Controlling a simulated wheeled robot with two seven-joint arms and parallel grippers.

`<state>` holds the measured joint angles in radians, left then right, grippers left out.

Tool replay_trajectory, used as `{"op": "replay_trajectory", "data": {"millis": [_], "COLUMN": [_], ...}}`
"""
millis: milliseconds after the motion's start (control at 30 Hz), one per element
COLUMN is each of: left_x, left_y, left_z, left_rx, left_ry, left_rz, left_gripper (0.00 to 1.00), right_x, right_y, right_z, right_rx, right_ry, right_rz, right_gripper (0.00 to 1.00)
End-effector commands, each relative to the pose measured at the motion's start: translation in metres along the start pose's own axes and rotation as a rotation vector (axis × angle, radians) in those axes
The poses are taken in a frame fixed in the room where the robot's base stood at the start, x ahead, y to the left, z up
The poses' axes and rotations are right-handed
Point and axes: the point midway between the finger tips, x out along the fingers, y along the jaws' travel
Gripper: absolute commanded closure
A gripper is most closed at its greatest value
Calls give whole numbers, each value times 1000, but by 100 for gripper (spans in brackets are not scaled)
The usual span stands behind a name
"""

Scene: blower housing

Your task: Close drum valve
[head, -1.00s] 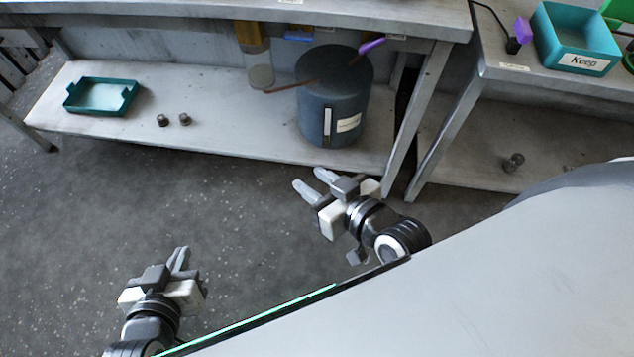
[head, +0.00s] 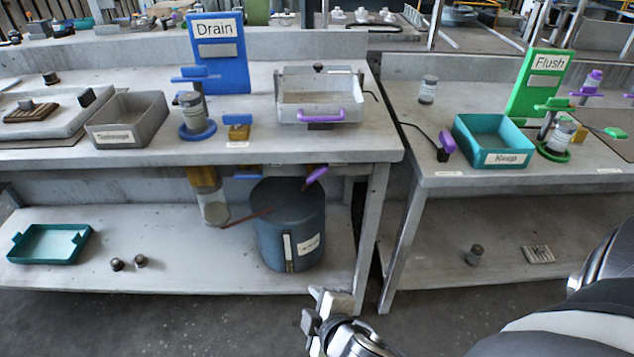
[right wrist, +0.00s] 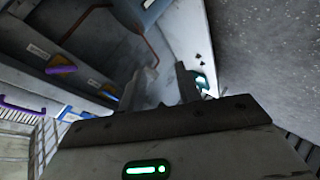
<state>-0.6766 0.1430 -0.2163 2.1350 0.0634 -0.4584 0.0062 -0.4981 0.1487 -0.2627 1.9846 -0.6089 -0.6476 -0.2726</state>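The blue drum (head: 290,225) stands upright on the lower shelf under the left bench. A purple lever handle (head: 316,176) sticks up at an angle from its top right edge and looks like the valve handle. A brown rod or pipe (head: 246,219) reaches left from the drum. My right gripper (head: 322,301) is in front of and below the drum, apart from it. In the right wrist view its two fingers (right wrist: 166,88) are spread with nothing seen between them. Part of the drum (right wrist: 135,14) shows at the top there. My left gripper is out of view.
The bench top (head: 340,150) overhangs the drum, and a bench leg (head: 371,235) stands to its right. A clear cylinder (head: 212,207) hangs left of the drum. A teal tray (head: 85,237) and two small dark knobs lie farther left. The floor in front is clear.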

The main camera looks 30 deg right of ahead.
Motion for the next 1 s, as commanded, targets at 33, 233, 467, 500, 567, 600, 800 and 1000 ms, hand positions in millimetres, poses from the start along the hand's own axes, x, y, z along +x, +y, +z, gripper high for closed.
{"op": "replay_trajectory", "data": {"millis": [33,233,467,500,567,600,800,1000], "left_x": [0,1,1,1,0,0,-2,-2], "left_y": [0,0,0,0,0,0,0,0], "left_z": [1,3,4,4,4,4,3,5], "left_rx": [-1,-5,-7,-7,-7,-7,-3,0], "left_ry": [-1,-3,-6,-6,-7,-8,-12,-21], "left_rz": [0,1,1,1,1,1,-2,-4], "left_gripper": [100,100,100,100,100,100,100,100], "right_x": [10,23,15,15,16,19,43,76], "right_y": [17,90,134,137,141,143,166,195], "right_z": [3,1,-14,-15,-16,-16,-14,-9], "right_rx": [-170,-767,-1070,-1087,-1098,-1100,-1097,-1095], "right_ry": [-49,-295,-476,-487,-495,-497,-496,-495], "right_rz": [78,380,568,579,587,588,589,587], "right_gripper": [66,66,66,66,66,66,66,66]}}
